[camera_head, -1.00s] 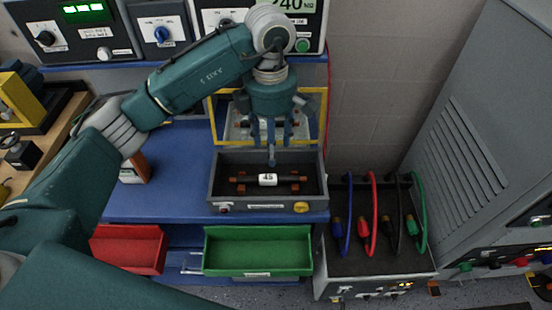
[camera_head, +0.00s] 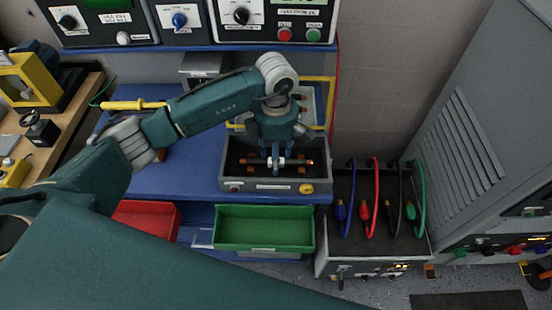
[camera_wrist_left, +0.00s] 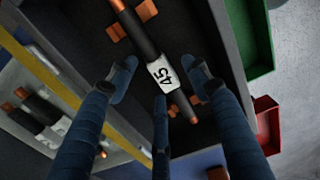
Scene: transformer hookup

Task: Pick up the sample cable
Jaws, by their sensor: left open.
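The sample cable (camera_wrist_left: 145,38) is a short black rod with copper ends and a white label reading 45. It lies on orange-brown supports in a dark grey tray on the blue bench, and its tip shows in the head view (camera_head: 309,161). My left gripper (camera_head: 276,164) points down into this tray (camera_head: 230,184). In the left wrist view, its blue fingers (camera_wrist_left: 160,88) are open around the labelled middle, one finger on one side and others opposite; contact cannot be told. My right gripper is not in view.
A yellow-framed box (camera_wrist_left: 45,65) with more labelled cables stands just behind the tray. A green bin (camera_head: 264,228) and a red bin (camera_head: 150,217) sit below the bench front. Blue, red, black and green leads (camera_head: 375,200) stand at right.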

